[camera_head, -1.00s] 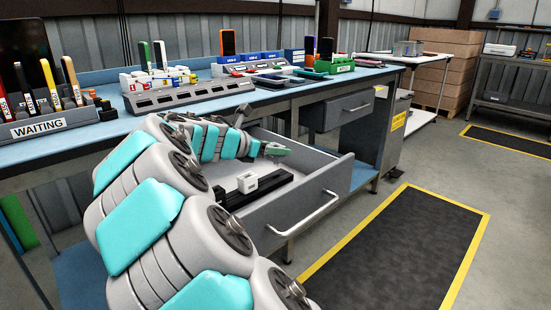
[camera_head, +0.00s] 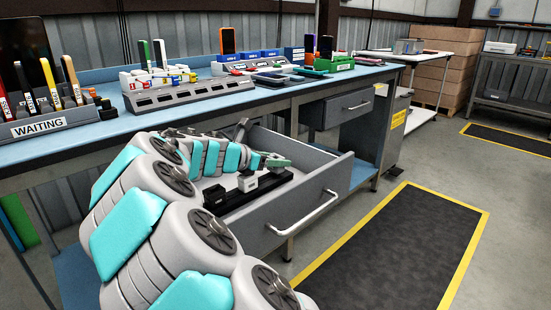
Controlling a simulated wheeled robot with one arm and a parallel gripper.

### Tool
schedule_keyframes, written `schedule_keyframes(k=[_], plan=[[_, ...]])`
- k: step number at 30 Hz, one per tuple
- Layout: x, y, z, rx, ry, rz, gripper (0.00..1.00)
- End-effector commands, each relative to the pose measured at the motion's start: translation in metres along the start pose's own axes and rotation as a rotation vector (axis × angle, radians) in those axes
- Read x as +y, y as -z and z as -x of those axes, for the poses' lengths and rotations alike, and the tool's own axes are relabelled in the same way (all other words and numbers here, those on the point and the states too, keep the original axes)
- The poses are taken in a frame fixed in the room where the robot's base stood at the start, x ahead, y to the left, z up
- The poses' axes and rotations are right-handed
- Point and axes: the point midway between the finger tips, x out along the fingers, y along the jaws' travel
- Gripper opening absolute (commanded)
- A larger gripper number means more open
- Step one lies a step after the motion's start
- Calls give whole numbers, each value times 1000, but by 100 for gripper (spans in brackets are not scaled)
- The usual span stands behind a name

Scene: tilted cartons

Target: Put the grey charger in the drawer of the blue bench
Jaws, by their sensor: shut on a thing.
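The blue bench (camera_head: 110,127) has a grey drawer (camera_head: 292,208) pulled open. My arm reaches over its left side, and my gripper (camera_head: 278,161) is inside the drawer's outline, close above the far right end of a black strip. The gripper is shut on a small grey thing (camera_head: 277,170), which appears to be the grey charger; the fingers partly hide it. I cannot tell whether it touches the strip. The drawer's left and back parts are hidden by my arm.
In the drawer, a white charger (camera_head: 247,182) and a black block (camera_head: 213,195) sit on the black strip (camera_head: 235,196). A closed drawer (camera_head: 347,108) is further right. The bench top holds a WAITING rack (camera_head: 45,126) and a grey slotted dock (camera_head: 180,98). A black mat (camera_head: 400,245) lies on clear floor.

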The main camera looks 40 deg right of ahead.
Motion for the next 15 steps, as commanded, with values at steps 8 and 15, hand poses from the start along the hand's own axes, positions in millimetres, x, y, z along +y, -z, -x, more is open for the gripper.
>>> schedule_keyframes(k=[8, 15], plan=[[-1, 5, -2, 7, 4, 1, 86], [-1, 7, -3, 9, 5, 2, 87]])
